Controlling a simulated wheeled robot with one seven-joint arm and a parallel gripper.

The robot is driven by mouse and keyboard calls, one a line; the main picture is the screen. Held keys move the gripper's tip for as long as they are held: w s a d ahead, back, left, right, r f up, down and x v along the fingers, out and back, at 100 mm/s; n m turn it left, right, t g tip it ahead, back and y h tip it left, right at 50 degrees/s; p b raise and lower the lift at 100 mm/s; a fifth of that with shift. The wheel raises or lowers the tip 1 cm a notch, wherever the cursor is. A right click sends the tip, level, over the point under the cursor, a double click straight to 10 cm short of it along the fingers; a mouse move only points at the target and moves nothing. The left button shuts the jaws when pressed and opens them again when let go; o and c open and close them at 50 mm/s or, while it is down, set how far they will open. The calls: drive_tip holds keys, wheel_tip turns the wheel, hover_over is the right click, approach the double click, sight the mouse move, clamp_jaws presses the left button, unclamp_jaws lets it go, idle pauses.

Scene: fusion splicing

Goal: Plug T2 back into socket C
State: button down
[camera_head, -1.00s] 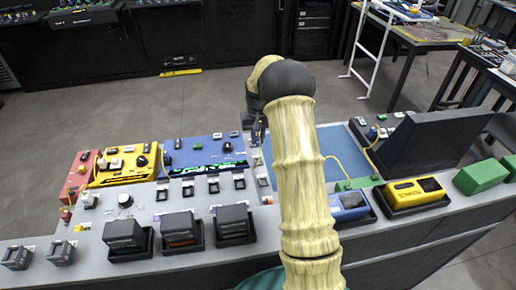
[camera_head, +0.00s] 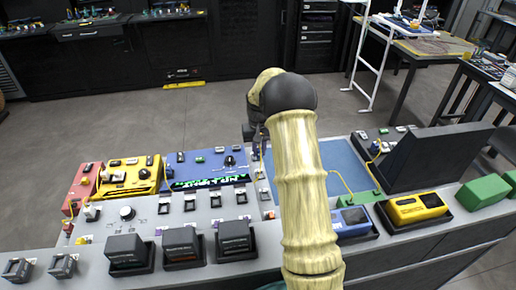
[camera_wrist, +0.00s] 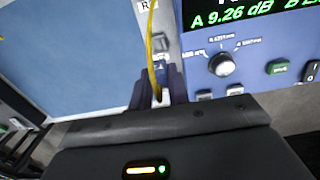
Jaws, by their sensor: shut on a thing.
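My gripper (camera_wrist: 160,95) is shut on a small pale plug (camera_wrist: 159,97) at the end of a yellow cable (camera_wrist: 151,45) in the wrist view. The plug is between the dark fingers, beside the left edge of the blue meter (camera_wrist: 250,80), whose green display reads "A 9.26 dB". A small grey-and-blue fitting (camera_wrist: 160,58) lies just beyond the fingertips. I cannot tell whether the plug is seated in a socket, nor read a T2 or C label. In the head view, my arm hides most of the gripper; the blue meter (camera_head: 205,160) stands left of it.
A yellow unit (camera_head: 130,175) and a red unit (camera_head: 82,187) stand left of the meter. A blue mat (camera_wrist: 70,60) lies left of the fingers in the wrist view. A dark sloped panel (camera_head: 437,160) stands at the right, with a yellow device (camera_head: 417,208) in front.

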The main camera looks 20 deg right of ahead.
drive_tip(key=s+a+r+m+p, duration=0.1)
drive_tip(key=s+a+r+p, duration=0.2)
drive_tip(key=a+p, duration=0.3)
drive_tip(key=s+a+r+m+p, duration=0.1)
drive_tip(key=s+a+r+p, duration=0.2)
drive_tip(key=p, duration=0.9)
drive_tip(key=s+a, duration=0.2)
drive_tip(key=a, duration=0.1)
drive_tip(key=shift+s+a+r+p, duration=0.15)
drive_tip(key=shift+s+r+p, duration=0.05)
drive_tip(key=shift+s+p, duration=0.15)
